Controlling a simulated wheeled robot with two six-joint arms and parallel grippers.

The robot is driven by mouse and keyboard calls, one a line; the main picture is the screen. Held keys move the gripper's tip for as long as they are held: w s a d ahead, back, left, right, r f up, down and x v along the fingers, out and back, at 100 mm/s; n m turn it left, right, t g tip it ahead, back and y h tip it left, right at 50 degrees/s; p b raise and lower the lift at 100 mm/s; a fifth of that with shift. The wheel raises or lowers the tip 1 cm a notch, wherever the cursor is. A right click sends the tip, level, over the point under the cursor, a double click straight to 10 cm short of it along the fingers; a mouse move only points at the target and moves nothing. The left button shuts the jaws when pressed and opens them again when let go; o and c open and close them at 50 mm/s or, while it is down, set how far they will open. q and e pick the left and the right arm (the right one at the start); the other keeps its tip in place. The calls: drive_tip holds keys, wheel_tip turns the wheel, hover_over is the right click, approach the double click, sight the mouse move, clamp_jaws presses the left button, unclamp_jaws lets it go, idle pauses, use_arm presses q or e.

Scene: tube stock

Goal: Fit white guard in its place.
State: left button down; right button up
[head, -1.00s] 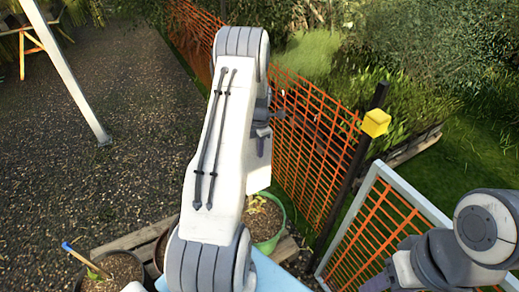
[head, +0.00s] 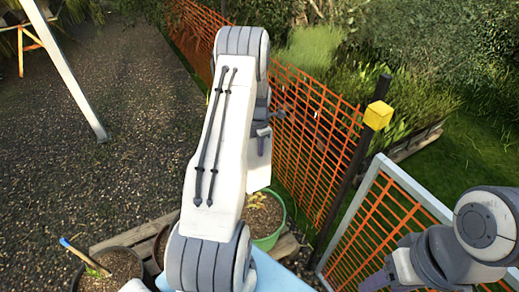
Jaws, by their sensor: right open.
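My left arm fills the middle of the head view, and its gripper (head: 263,142) is mostly hidden behind it. I cannot tell whether the left gripper is open or holds anything. A plain white piece (head: 259,177) shows just below it, partly behind the arm. I cannot tell whether this is the white guard or part of my arm. My right gripper (head: 374,284) is at the lower right edge, open, in front of a white-framed orange mesh panel (head: 408,184). No other thing in view is clearly the white guard.
Gravel (head: 110,180) at left is open.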

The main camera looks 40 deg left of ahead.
use_arm(q)
drive_tip(key=shift+f, duration=0.15)
drive_tip(key=b, duration=0.5)
hover_over(259, 186)
drive_tip(key=shift+w+f, duration=0.15)
drive_tip(key=shift+f, duration=3.55)
drive_tip(key=shift+f+b, duration=2.5)
drive_tip(key=shift+f, duration=1.1)
drive_tip(key=shift+f+b, duration=2.6)
drive_tip(key=shift+f, duration=1.25)
